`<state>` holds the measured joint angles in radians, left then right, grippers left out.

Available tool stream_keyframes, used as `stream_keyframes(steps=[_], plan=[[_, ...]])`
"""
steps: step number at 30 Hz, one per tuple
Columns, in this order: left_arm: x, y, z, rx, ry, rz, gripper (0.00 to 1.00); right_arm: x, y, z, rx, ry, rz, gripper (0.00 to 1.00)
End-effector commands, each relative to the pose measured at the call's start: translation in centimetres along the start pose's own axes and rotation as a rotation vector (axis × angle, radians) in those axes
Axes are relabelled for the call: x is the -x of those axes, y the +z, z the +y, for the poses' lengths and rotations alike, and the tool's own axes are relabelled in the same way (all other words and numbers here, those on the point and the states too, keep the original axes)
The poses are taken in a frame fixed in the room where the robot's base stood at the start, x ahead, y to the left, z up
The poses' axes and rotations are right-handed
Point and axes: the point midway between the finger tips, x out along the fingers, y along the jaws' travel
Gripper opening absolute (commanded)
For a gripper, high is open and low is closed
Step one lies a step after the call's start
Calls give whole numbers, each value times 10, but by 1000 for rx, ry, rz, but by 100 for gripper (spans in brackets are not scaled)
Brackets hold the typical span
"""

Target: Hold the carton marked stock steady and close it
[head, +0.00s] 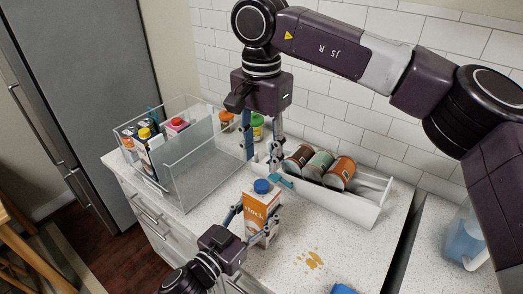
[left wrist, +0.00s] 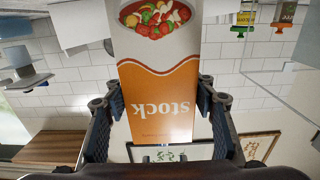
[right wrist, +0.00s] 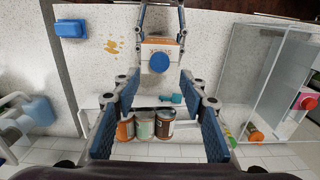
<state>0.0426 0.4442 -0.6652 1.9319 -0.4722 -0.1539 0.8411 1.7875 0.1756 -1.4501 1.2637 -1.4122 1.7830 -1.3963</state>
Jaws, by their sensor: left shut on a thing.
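The orange-and-white carton marked stock (head: 259,217) stands upright on the speckled counter. A blue cap (head: 262,187) sits on its top; I cannot tell how tight it is. The carton fills the middle of the left wrist view (left wrist: 160,95), upside down there. My left gripper (head: 254,214) is shut on the carton, one finger on each side. My right gripper (head: 263,161) points down, empty and open, above and behind the carton. In the right wrist view the blue cap (right wrist: 159,62) shows beyond its spread fingers.
A white bin (head: 355,207) with several cans stands behind the carton, a teal item (head: 281,180) near its end. A clear bin (head: 190,193) holding packages is at left. A yellow-brown spill (head: 309,261) and blue item (head: 343,289) lie right. A blue pitcher (head: 464,242) stands far right.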

Motion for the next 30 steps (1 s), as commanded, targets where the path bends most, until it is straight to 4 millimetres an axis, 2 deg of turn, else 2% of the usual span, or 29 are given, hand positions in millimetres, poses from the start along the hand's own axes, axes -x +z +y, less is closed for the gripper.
stream_keyframes(steps=[9, 15, 27, 30], plan=[[0, 1, 0, 0, 0, -1, 0, -48, 0, 1, -1, 4, -1, 39], [0, 1, 0, 0, 0, -1, 0, -70, 0, 1, -1, 2, -1, 39], [0, 1, 0, 0, 0, -1, 0, -76, 0, 0, -1, 1, 0, 39], [0, 1, 0, 0, 0, -1, 0, -76, 0, 0, -1, 1, 0, 28]])
